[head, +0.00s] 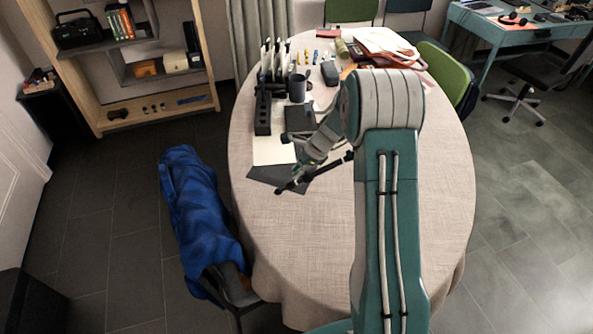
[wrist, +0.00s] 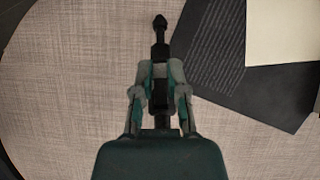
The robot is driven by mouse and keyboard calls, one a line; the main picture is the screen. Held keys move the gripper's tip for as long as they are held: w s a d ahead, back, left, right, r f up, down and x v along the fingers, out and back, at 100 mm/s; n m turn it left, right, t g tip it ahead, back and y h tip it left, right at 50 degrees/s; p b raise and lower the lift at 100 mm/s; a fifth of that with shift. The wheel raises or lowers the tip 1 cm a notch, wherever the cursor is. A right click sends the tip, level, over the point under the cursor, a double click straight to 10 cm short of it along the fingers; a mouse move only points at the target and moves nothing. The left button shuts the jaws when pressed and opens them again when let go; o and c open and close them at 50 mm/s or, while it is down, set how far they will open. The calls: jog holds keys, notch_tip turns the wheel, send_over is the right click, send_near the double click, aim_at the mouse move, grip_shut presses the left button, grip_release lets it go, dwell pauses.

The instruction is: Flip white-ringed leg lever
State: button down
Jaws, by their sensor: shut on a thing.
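My gripper (head: 308,166) is low over the near left part of the table. It is shut on a dark, slim thing that looks like the tripod (head: 325,168), which sticks out on both sides of the fingers in the head view. In the wrist view, the fingers of my gripper (wrist: 160,72) close around the black tripod (wrist: 160,35), and a knobbed end points away beyond the fingertips. The white-ringed lever cannot be made out in either view. The fingers and palm hide part of the tripod.
The cloth-covered table (head: 300,240) is bare at its near side. Dark sheets (wrist: 215,65) and a cream sheet (wrist: 280,30) lie right of my gripper in the wrist view. A black holder (head: 263,112) and dark mug (head: 298,88) stand beyond. A chair with a blue jacket (head: 195,215) stands left.

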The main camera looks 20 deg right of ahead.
jog(key=c, duration=0.7)
grip_release()
jog(key=shift+o, duration=0.2)
jog(key=shift+d, duration=0.1)
notch_tip(320, 180, up, 10)
